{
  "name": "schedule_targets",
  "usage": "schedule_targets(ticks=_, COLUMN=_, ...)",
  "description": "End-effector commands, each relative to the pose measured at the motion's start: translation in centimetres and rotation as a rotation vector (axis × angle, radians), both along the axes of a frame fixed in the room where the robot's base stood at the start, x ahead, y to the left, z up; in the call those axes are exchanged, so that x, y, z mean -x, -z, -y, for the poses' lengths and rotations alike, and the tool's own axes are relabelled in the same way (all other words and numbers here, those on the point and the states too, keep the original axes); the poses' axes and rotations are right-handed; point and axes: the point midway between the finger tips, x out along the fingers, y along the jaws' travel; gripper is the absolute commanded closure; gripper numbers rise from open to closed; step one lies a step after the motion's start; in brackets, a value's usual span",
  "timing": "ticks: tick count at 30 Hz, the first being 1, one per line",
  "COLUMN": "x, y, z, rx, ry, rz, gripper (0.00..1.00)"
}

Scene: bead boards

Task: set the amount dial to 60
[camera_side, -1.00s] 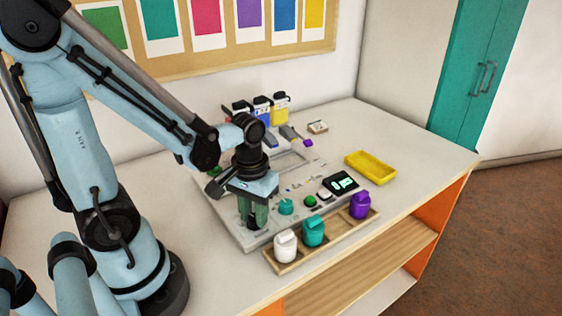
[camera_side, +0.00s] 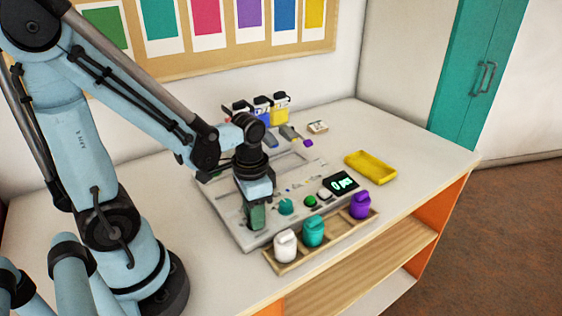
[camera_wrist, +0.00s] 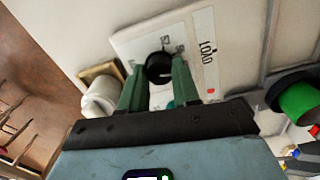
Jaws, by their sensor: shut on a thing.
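The amount dial (camera_wrist: 159,66) is a round black knob on a pale panel in the wrist view. My gripper (camera_side: 255,220) points down over the near-left part of the grey machine (camera_side: 235,228) in the side view. In the wrist view its green fingers (camera_wrist: 159,72) are on either side of the dial, shut on it. The dial is hidden behind the fingers in the side view. Marks around the dial are too small to read surely. A dark display (camera_side: 341,183) with bright digits seems to read 0 pcs.
A teal knob (camera_side: 286,206) and a green button (camera_side: 310,201) are close to my gripper. A wooden tray (camera_side: 275,266) holds white, teal and purple jars along the front. A yellow tray (camera_side: 370,167) stands right. Bottles (camera_side: 280,108) stand behind.

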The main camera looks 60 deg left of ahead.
Motion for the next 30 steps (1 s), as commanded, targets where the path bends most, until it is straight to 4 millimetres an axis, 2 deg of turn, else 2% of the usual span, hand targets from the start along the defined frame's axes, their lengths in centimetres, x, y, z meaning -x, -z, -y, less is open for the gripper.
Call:
schedule_targets(ticks=19, x=-0.06, y=0.02, z=0.01, rx=0.0, ry=0.062, rz=0.004, gripper=0.99)
schedule_targets(ticks=20, x=-0.06, y=0.02, z=0.01, rx=0.0, ry=0.062, rz=0.004, gripper=0.68)
schedule_targets(ticks=24, x=-0.05, y=0.02, z=0.01, rx=0.0, ry=0.062, rz=0.003, gripper=0.46)
schedule_targets(ticks=25, x=-0.05, y=0.02, z=0.01, rx=0.001, ry=0.062, rz=0.003, gripper=0.43)
schedule_targets(ticks=30, x=-0.03, y=0.01, z=0.0, rx=0.0, ry=0.062, rz=0.002, gripper=0.43)
